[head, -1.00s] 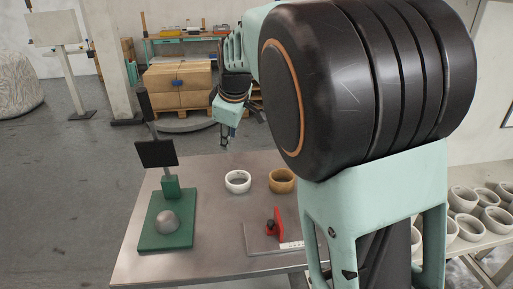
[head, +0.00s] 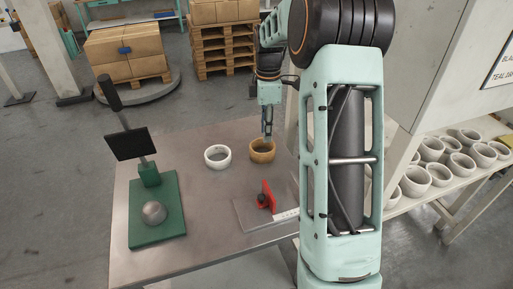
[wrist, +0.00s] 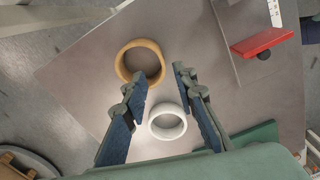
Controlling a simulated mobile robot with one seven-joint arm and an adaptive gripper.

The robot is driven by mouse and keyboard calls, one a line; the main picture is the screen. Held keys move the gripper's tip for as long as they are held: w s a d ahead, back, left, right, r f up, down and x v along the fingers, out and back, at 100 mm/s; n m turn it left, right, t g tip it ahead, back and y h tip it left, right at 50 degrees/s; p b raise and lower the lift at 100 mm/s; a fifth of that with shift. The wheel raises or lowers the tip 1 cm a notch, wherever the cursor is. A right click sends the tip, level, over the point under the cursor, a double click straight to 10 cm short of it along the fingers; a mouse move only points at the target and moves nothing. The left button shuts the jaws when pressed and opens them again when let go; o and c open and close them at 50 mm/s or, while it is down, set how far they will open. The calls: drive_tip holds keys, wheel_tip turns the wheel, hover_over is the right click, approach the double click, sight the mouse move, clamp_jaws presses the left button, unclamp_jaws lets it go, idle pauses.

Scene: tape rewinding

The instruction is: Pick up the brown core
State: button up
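The brown core (head: 262,157), a short tan ring, lies on the metal table beside the white core (head: 217,166). My gripper (head: 267,134) is above the brown core in the head view, its fingers pointing down. In the wrist view, the brown core (wrist: 120,66) shows just beyond and to the left of my gripper's fingertips (wrist: 160,74). The fingers are spread with nothing held between them. The white core (wrist: 154,124) shows between and below the fingers. I cannot tell the exact height of the fingertips above the brown core.
A green stand (head: 158,216) with a grey dome and a tilted black plate is at the table's left. A red bracket (head: 267,194) on a metal plate is near the front. A side shelf (head: 425,197) at right holds several pale rings. Bare table (head: 205,200) lies between.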

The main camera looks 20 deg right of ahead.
sight(265, 155)
wheel_tip(265, 155, down, 6)
drive_tip(key=shift+r, duration=0.25)
drive_tip(key=shift+s+a+f, duration=0.1)
drive_tip(key=shift+f, duration=1.25)
drive_tip(key=shift+a+f, duration=0.1)
drive_tip(key=shift+f, duration=1.2)
drive_tip(key=shift+c, duration=0.6)
clamp_jaws()
